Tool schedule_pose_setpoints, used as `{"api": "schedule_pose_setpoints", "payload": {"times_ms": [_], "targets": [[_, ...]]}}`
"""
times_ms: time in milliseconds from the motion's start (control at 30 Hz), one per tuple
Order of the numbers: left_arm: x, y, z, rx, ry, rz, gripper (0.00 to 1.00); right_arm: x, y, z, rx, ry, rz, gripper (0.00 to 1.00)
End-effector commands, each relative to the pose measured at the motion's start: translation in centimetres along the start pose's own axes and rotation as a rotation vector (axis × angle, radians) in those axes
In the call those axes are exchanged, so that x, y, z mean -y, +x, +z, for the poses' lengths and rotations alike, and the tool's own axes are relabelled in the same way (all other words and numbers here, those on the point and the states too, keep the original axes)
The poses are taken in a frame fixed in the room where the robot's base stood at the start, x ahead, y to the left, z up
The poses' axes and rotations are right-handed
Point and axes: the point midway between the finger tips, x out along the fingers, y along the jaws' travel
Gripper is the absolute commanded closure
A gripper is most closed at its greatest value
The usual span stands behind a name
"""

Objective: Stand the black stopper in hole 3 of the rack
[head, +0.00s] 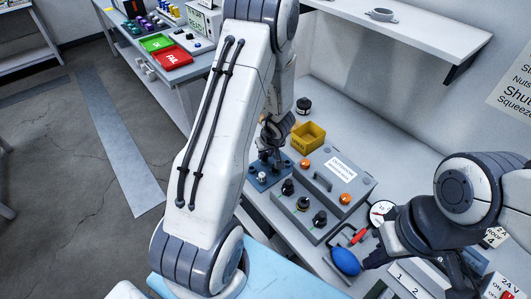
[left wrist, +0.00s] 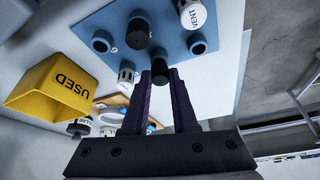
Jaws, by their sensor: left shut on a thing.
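The black stopper (left wrist: 160,74) is between the fingertips of my left gripper (left wrist: 167,80), which is shut on it. In the left wrist view it overlaps the blue rack's edge; I cannot tell whether it touches the rack. Two round sockets, at left (left wrist: 102,41) and right (left wrist: 197,44), look empty. In the head view my left gripper (head: 272,142) is above the rack (head: 258,182). My right gripper (head: 385,245) is at right, its opening unclear.
A yellow USED bin (left wrist: 55,86) stands beside the rack. In the head view a grey box with knobs (head: 311,212) is right of the rack, and a blue bulb (head: 345,261) lies near my right gripper. A dark round piece (head: 304,105) stands behind the bin.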

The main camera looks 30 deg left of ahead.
Motion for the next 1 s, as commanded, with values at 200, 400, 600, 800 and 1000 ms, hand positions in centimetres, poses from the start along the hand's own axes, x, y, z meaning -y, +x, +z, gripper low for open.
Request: {"api": "schedule_pose_setpoints", "payload": {"times_ms": [200, 400, 600, 800, 1000], "targets": [[-0.01, 0.30, 0.12, 0.000, 0.000, 0.000, 1.00, -0.02, 0.27, 0.01, 0.000, 0.000, 0.000, 1.00], [-0.01, 0.52, 0.22, 0.000, 0.001, 0.000, 1.00, -0.03, 0.46, 0.02, 0.000, 0.000, 0.000, 1.00], [-0.01, 0.74, 0.31, 0.000, 0.001, 0.000, 1.00, -0.05, 0.65, 0.04, 0.000, 0.000, 0.000, 1.00], [-0.01, 0.74, 0.30, 0.000, 0.001, 0.000, 1.00, -0.05, 0.64, 0.03, 0.000, 0.000, 0.000, 1.00], [-0.01, 0.74, 0.30, 0.000, 0.000, 0.000, 0.39, -0.05, 0.64, 0.04, 0.000, 0.000, 0.000, 1.00]]}}
